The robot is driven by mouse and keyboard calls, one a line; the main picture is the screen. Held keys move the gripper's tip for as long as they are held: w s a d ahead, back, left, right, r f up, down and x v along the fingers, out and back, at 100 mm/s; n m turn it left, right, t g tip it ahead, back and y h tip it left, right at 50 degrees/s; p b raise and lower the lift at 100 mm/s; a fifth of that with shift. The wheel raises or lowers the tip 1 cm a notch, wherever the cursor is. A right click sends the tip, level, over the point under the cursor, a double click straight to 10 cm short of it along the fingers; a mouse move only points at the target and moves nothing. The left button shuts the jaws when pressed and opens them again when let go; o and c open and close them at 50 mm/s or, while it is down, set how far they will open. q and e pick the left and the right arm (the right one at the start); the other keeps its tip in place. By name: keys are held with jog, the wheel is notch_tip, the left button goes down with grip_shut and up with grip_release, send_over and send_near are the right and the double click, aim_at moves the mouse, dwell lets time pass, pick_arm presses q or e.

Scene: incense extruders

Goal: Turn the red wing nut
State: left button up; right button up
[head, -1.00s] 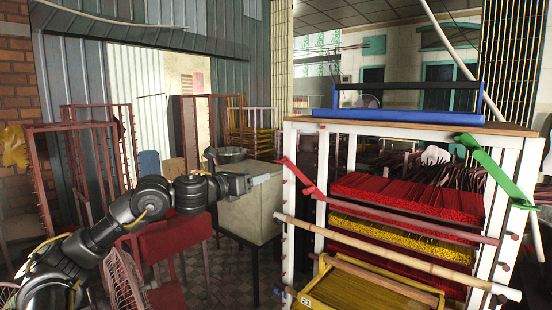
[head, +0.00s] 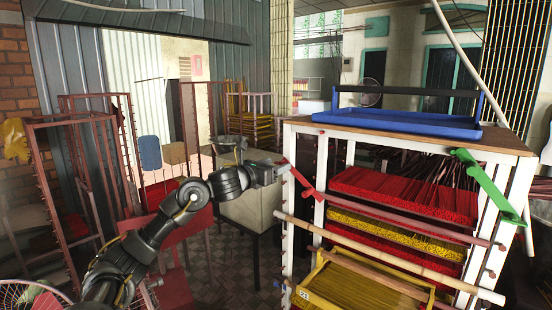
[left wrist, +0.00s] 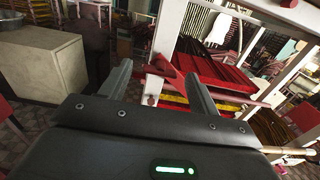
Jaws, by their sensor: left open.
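The red wing nut (head: 303,182) is a long, flat red piece slanting across the left front post of the white rack (head: 321,215). In the left wrist view the red wing nut (left wrist: 168,66) shows beyond and between the fingertips, partly in front of the white post. My left gripper (head: 283,170) comes from the left and ends close to the wing nut's upper end. In the left wrist view its two fingers (left wrist: 158,72) are apart with nothing visibly held. Contact cannot be told. My right gripper is not in view.
A green wing nut (head: 488,186) is on the rack's right post. A blue tray (head: 400,122) stands on top. Red and yellow incense bundles fill the shelves, with a bamboo pole (head: 390,260) across the front. A pale cabinet (head: 252,208) stands behind my left gripper.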

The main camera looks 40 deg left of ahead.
pick_arm(q)
jog(key=shift+w, duration=0.35)
jog(key=c, duration=1)
